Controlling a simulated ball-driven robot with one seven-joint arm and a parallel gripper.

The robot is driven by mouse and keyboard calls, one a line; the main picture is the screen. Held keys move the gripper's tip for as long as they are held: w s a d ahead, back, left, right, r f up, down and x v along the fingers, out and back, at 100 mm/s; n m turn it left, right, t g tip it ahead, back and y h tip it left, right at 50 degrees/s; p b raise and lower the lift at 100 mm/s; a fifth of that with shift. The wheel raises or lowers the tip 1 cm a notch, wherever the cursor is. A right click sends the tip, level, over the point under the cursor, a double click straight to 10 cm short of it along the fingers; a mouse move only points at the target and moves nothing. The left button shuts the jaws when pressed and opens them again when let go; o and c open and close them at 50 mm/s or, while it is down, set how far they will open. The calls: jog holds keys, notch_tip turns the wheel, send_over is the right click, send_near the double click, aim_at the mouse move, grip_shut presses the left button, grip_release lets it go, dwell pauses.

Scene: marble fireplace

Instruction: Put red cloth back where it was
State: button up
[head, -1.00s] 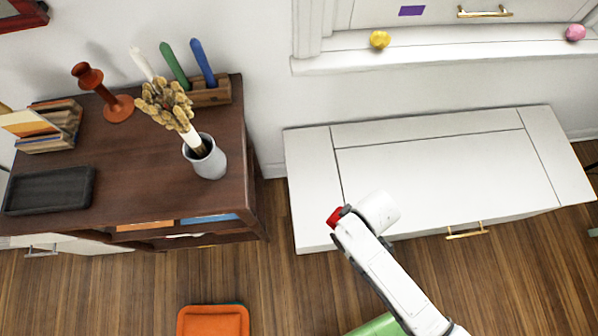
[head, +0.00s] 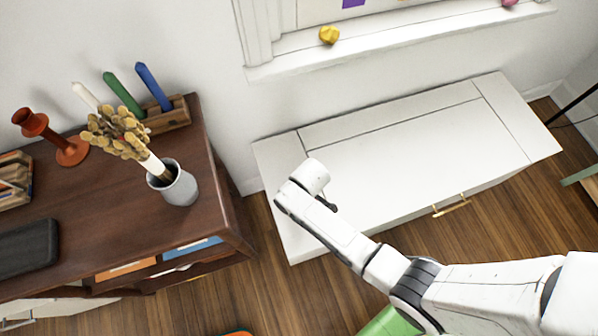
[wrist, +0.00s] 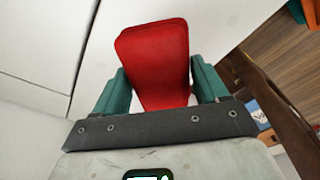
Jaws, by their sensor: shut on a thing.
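The red cloth (wrist: 153,45) shows in the wrist view as a folded, rounded bundle between the two green fingers of my gripper (wrist: 158,88). The gripper is shut on it, with the cloth sticking out beyond the fingertips. In the head view my arm reaches over the left end of the white bench (head: 400,130). There the fingers and the cloth are hidden behind my wrist. I cannot tell how high the cloth is above the bench.
A dark wooden cabinet (head: 90,235) stands left of the bench. It holds a grey vase (head: 178,188) of dried stems, a candlestick (head: 65,148), a holder with candles (head: 168,115) and a black tray (head: 28,250). The bench top is bare. A yellow lump (head: 329,35) sits on the ledge behind.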

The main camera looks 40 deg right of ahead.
jog(key=shift+w+f, duration=0.2)
jog(key=shift+w, duration=0.05)
jog(key=shift+w+f+b, duration=0.1)
jog(key=shift+f+b, duration=0.45)
jog(key=shift+f, duration=1.1)
jog(key=shift+f, duration=0.2)
jog(key=o, duration=1)
jog(key=shift+r, duration=0.1)
